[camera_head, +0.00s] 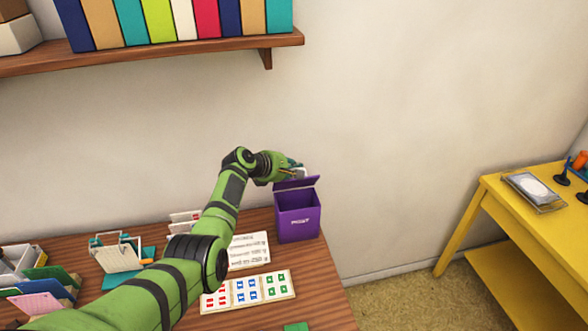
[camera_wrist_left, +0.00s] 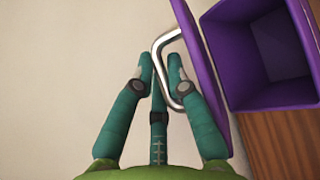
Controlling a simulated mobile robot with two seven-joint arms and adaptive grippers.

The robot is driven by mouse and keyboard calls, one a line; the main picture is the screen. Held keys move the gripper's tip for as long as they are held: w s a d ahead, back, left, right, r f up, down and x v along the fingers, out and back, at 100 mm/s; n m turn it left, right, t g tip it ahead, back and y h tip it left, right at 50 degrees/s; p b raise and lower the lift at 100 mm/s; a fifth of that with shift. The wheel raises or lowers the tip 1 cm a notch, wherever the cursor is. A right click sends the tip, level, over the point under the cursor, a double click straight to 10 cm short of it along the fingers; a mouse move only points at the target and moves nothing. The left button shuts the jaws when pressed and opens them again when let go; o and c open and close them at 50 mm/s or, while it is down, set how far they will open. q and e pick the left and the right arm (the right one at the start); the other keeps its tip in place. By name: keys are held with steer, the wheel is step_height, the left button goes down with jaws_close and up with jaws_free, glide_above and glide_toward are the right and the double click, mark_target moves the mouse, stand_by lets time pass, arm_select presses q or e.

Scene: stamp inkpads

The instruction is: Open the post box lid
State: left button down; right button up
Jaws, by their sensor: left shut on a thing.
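The purple post box (camera_head: 298,222) stands upright near the right end of the wooden desk. Its purple lid (camera_head: 297,183) is raised and tilted back from the opening. In the left wrist view the lid (camera_wrist_left: 208,70) stands edge-on beside the box's open, empty-looking inside (camera_wrist_left: 272,50). A bent metal handle (camera_wrist_left: 158,42) sticks out from the lid. My left gripper (camera_head: 291,171) is at the lid above the box. In the left wrist view its teal fingers (camera_wrist_left: 160,68) are closed on the handle. My right gripper is not in view.
The desk holds a stamp sheet (camera_head: 249,291), a written paper (camera_head: 249,251) and card holders (camera_head: 118,257). A bookshelf (camera_head: 160,54) hangs on the wall above.

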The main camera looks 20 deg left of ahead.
arm_select(q)
steer(key=shift+w+a+r, duration=0.3)
steer(key=shift+a+r, duration=0.15)
steer(key=shift+r, duration=0.15)
steer(key=c, duration=1.5)
jaws_free()
steer(key=shift+w+f, duration=0.1)
steer(key=shift+f, duration=0.2)
steer(key=shift+f, duration=0.1)
